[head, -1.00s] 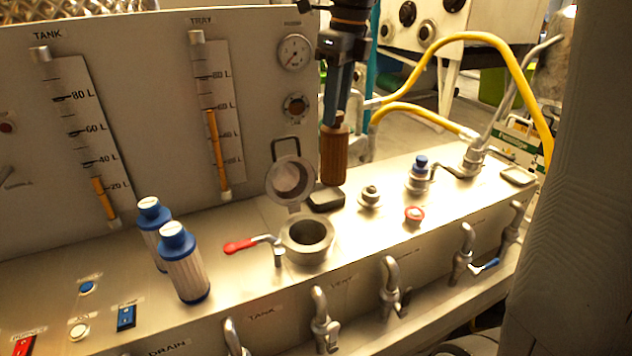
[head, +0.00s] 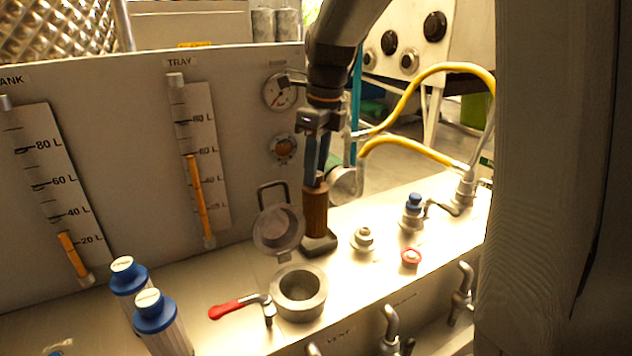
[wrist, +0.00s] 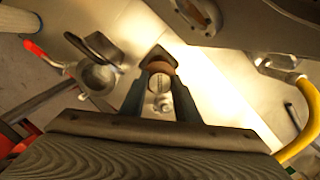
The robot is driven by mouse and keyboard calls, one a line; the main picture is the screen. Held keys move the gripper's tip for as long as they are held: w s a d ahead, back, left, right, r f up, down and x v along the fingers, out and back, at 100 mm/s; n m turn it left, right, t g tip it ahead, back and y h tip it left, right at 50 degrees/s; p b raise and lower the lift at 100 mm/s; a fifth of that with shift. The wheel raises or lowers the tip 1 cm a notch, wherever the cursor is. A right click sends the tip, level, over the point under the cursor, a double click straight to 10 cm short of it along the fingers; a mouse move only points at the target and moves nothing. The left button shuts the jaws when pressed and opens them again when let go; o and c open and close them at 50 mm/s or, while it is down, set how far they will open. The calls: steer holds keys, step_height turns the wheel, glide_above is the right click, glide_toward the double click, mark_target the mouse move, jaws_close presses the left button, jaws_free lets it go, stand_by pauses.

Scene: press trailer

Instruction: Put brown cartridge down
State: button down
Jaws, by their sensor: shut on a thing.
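The brown cartridge (head: 315,212) is a brown ribbed cylinder and hangs upright below my gripper (head: 317,180). My gripper is shut on its top end. In the head view the cartridge's lower end overlaps a dark block or foot on the bench just behind the open round pot (head: 299,291); I cannot tell whether it touches. The wrist view shows the cartridge's top (wrist: 160,80) end-on between the fingertips, with a slotted pale face. The fingers hide part of its sides.
The pot's hinged lid (head: 279,231) stands open left of the cartridge. A red-handled valve (head: 238,306) and two blue-capped white cartridges (head: 155,310) are to the left. A metal knob (head: 363,239), blue-topped fitting (head: 412,212) and red button (head: 411,257) stand right. The gauge panel (head: 150,130) rises behind.

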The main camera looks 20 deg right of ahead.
steer(key=shift+f+p, duration=0.3)
steer(key=shift+f, duration=1.4)
steer(key=c, duration=1.4)
jaws_free()
steer(key=shift+o, duration=0.2)
step_height(320, 180, up, 12)
steer(key=s+d+b, duration=0.1)
steer(key=b, duration=0.2)
steer(key=shift+s, duration=0.15)
